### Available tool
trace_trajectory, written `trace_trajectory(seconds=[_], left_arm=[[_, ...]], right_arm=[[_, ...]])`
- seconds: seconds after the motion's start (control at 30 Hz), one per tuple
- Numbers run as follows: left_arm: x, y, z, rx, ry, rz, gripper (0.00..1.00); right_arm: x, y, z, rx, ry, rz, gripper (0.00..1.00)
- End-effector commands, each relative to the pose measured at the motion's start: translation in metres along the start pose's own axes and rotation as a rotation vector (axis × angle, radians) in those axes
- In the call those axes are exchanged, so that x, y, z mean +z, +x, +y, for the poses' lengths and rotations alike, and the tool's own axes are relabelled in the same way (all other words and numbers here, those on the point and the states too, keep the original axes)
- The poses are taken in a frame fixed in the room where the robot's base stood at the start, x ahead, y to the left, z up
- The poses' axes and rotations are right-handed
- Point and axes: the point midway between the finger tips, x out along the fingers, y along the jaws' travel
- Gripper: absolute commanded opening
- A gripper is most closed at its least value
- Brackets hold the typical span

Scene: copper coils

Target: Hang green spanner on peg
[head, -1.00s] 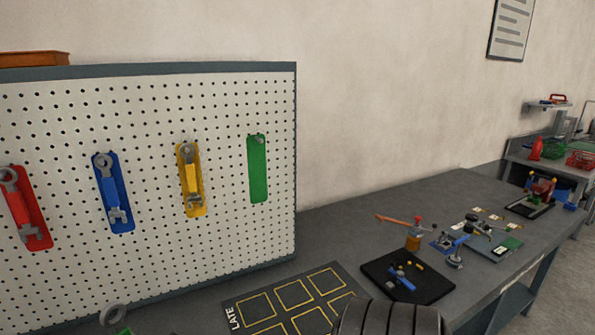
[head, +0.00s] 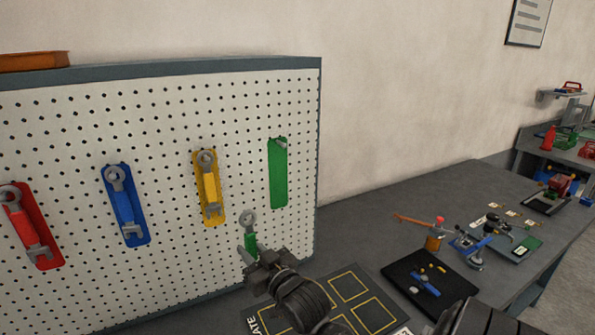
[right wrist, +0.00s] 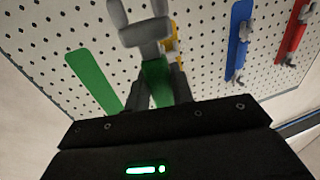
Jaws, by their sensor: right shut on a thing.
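The green spanner (head: 251,240) has a grey ring at its upper end and a green handle. My right gripper (head: 262,262) is shut on its handle and holds it roughly upright in front of the pegboard. In the right wrist view the spanner (right wrist: 156,75) stands between the fingers, with a grey forked end nearest the camera. The bare green backing strip (head: 278,175) is on the board, above and right of the spanner, with a small peg (head: 281,142) near its top. It also shows in the right wrist view (right wrist: 94,82). My left gripper is not in view.
Yellow (head: 210,190), blue (head: 125,205) and red (head: 27,228) spanners hang on the pegboard (head: 180,260) to the left. Below, the bench has a yellow-marked mat (head: 372,318) and a black tray (head: 402,272) with small parts. The wall is right of the board.

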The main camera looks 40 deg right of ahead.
Motion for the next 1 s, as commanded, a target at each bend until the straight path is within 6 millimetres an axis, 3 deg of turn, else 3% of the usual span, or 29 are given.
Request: trace_trajectory(seconds=[0.03,0.1,0.3,0.4,0.57,1.0], left_arm=[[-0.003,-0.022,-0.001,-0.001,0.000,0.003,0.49],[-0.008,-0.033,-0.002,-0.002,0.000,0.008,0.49],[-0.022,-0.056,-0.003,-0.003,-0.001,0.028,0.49],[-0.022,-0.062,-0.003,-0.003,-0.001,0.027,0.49],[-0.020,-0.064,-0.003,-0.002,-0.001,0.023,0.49],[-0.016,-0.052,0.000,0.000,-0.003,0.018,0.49]], right_arm=[[-0.031,0.009,0.024,0.030,-0.005,0.008,0.00],[-0.051,0.018,0.053,0.066,-0.006,0.011,0.00],[-0.097,0.028,0.122,0.159,-0.007,0.016,0.00],[-0.108,0.029,0.142,0.188,-0.008,0.016,0.00],[-0.115,0.029,0.156,0.209,-0.008,0.016,0.00],[-0.111,0.040,0.158,0.209,-0.009,0.017,0.00]])
